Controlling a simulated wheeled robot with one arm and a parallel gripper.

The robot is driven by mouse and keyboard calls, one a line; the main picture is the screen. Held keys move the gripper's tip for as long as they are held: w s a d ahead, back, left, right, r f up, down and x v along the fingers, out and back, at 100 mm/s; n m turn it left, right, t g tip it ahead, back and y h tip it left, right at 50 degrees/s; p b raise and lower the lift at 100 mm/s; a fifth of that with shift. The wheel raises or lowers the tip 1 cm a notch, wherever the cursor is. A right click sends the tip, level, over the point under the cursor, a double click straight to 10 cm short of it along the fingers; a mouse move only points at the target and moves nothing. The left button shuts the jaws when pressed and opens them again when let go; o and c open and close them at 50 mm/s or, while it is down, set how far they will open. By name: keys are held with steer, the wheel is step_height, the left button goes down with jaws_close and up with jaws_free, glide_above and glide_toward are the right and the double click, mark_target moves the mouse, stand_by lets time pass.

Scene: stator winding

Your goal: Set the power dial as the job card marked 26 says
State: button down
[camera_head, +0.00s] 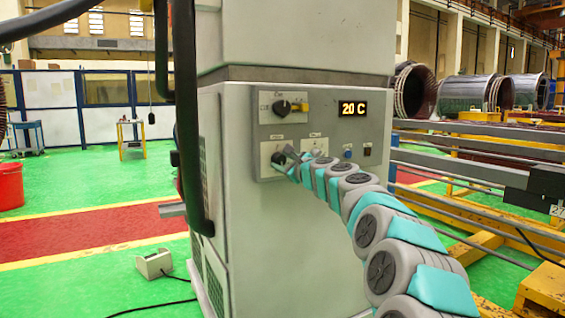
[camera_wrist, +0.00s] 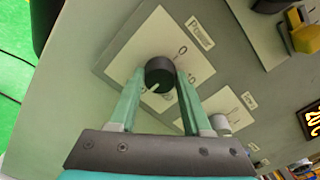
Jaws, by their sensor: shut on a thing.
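The power dial (camera_wrist: 160,75) is a round black knob on a white plate labelled Power in the wrist view. In the head view the dial (camera_head: 278,158) sits at the lower left of the machine's control panel. My gripper (camera_wrist: 161,80) is shut on the dial, with one teal finger on each side of it. A pale pointer line shows on the knob's face, toward the lower left in the wrist view. The plate's scale marks are partly hidden by the fingers and too small to read fully. No job card marked 26 can be made out.
Above the dial is a larger black rotary switch (camera_head: 283,107) with a yellow part beside it. A display (camera_head: 353,108) reads 20 C. A small knob (camera_wrist: 221,124) is close to my right finger. A grey pedal box (camera_head: 153,264) with a cable lies on the floor.

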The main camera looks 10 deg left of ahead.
steer(key=shift+f, duration=0.2)
stand_by(0.4)
steer(key=shift+c, duration=1.7)
jaws_free()
steer(key=shift+r, duration=0.1)
steer(key=shift+d, duration=0.1)
steer(key=b+v, duration=0.2)
steer(key=v, duration=0.5)
steer(key=shift+s+d, duration=0.2)
steer(key=shift+s, duration=0.15)
